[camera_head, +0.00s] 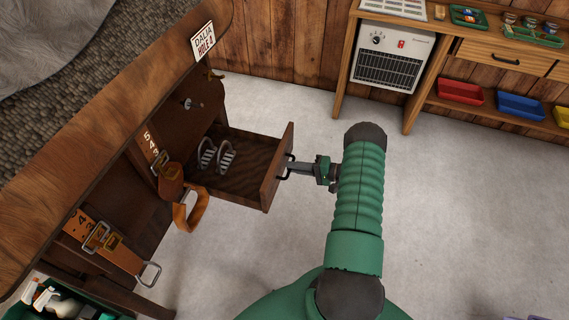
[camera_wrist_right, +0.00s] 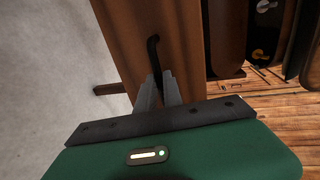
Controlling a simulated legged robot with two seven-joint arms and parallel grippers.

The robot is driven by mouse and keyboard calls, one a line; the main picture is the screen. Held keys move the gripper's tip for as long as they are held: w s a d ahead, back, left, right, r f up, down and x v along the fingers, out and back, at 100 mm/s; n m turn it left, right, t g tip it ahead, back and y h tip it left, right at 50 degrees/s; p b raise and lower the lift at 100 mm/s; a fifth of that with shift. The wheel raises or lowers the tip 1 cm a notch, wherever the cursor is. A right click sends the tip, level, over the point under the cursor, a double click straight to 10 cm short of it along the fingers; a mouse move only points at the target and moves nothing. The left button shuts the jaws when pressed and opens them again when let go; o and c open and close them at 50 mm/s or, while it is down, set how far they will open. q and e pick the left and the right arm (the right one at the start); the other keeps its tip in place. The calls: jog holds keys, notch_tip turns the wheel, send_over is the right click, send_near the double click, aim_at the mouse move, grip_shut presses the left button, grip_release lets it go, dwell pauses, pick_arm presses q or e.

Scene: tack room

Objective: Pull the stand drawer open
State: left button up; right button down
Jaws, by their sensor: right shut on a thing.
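The stand drawer (camera_head: 240,170) is a dark wooden box standing out from the brown stand (camera_head: 120,100), with its inside in view. Two metal stirrups (camera_head: 216,155) lie in it. Its black handle (camera_head: 286,170) is on the drawer front; it also shows in the right wrist view (camera_wrist_right: 153,52). My right gripper (camera_head: 291,167) is shut on the handle, its grey fingers (camera_wrist_right: 158,90) meeting at the lower part of the handle in the right wrist view. My left gripper is not in view.
Leather straps with buckles (camera_head: 100,237) hang on the stand near the drawer. A green crate with bottles (camera_head: 60,300) is at the lower left. A workbench with a heater (camera_head: 393,57) and coloured bins (camera_head: 460,92) stands at the back right. The grey floor (camera_head: 450,200) is clear.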

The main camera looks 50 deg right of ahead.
jog(key=shift+s+d+f, duration=0.1)
jog(key=shift+s+f, duration=0.15)
jog(key=shift+s, duration=0.45)
jog(key=c, duration=1.5)
grip_release()
jog(key=shift+w, duration=0.1)
jog(key=shift+d+r, duration=0.1)
jog(key=p+v, duration=0.2)
jog(key=v, duration=1.4)
jog(key=shift+s+d, duration=0.3)
jog(key=shift+s, duration=0.05)
